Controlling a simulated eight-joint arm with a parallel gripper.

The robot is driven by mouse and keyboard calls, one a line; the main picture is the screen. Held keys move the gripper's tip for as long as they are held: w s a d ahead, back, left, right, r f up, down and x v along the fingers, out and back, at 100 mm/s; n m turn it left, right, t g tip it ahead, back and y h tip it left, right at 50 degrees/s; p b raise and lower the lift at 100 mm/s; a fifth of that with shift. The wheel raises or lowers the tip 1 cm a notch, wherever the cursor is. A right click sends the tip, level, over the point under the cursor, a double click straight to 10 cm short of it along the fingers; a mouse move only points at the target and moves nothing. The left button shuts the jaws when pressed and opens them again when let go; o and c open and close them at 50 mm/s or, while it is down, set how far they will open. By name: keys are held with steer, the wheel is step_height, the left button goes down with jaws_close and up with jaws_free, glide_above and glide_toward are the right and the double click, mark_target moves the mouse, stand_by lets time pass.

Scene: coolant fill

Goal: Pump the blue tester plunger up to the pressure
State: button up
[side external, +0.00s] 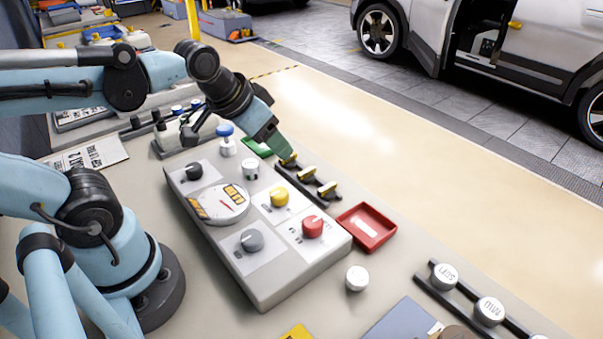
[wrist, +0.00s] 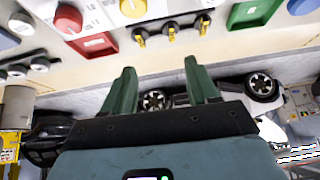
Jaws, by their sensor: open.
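The blue tester plunger (side external: 225,130) stands upright with a blue cap on a white body, behind the console's far end. In the wrist view its blue top (wrist: 303,6) is cut off at the upper right corner. My gripper (side external: 281,152) is to the right of the plunger, apart from it, near the yellow hooks. In the wrist view the two green fingers of my gripper (wrist: 163,70) are spread with nothing between them. A round gauge dial (side external: 220,204) with a red needle sits on the console; its reading is too small to tell.
The console (side external: 280,286) carries red (side external: 312,227), yellow (side external: 279,197) and grey knobs. Yellow hooks (wrist: 171,33) on a black rail lie close to my fingers. A green tray (wrist: 252,13) and a red tray (side external: 366,229) flank them. The bench's right front has white caps.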

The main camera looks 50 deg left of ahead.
steer(key=a+r+g, duration=0.1)
steer(key=a+r, duration=0.1)
steer(key=a, duration=0.1)
steer(key=w+a+r+g, duration=0.1)
steer(key=a, duration=0.1)
steer(key=a+r+g, duration=0.1)
steer(key=a+r, duration=0.1)
steer(key=a, duration=0.1)
steer(key=shift+w+a+r+y, duration=0.3)
steer(key=shift+w+r+y, duration=0.05)
steer(key=shift+w+y, duration=0.05)
steer(key=c, duration=1)
steer(key=a+r+g, duration=0.1)
steer(key=a, duration=0.2)
steer(key=s+a+r+g, duration=0.1)
steer(key=a+r, duration=0.1)
steer(key=a, duration=0.1)
steer(key=a+r+g+h, duration=0.1)
steer(key=a+r, duration=0.1)
steer(key=a, duration=0.2)
steer(key=shift+s+a, duration=0.1)
steer(key=shift+s, duration=0.25)
jaws_close()
